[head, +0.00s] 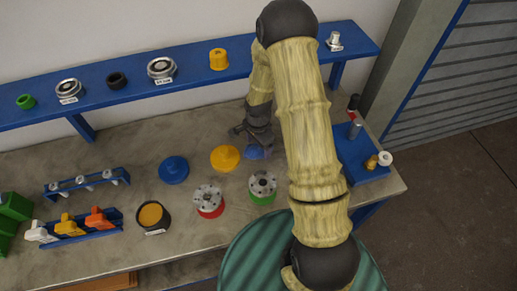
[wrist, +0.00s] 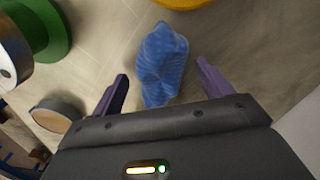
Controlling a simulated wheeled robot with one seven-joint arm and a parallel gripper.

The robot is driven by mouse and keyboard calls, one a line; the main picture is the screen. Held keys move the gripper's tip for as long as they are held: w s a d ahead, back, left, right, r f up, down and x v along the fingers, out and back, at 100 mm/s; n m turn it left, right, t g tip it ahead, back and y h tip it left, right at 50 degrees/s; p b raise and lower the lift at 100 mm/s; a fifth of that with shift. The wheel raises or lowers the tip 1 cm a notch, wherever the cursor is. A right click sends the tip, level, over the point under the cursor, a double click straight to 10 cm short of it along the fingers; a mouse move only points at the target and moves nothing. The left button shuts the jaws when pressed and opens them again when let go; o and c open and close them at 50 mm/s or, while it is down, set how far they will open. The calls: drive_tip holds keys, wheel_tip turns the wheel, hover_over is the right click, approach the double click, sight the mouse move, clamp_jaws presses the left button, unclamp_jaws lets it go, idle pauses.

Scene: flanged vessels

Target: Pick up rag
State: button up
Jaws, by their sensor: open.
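The rag (wrist: 162,65) is a crumpled blue cloth lying on the workbench. In the wrist view it is at the top middle, beyond and partly between my two fingers. In the head view the rag (head: 255,153) shows as a small blue patch beside my gripper, partly covered by my arm. My gripper (wrist: 163,82) is open and empty, with one purple finger to each side of the rag's near end. In the head view my gripper (head: 255,136) is low over the bench. I cannot tell whether the fingers touch the rag.
Near the rag are a yellow flanged part (head: 225,158) and a green-based flange (head: 262,187). A red-based flange (head: 209,200) and a blue disc (head: 174,170) stand further left. A blue shelf (head: 200,78) runs behind. A blue stand (head: 360,160) is at right.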

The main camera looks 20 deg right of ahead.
sight(258, 147)
drive_tip(key=c, duration=1.1)
drive_tip(key=shift+o, duration=0.2)
drive_tip(key=shift+r, duration=0.1)
wheel_tip(258, 147, up, 10)
drive_tip(key=b, duration=0.1)
drive_tip(key=shift+b, duration=0.35)
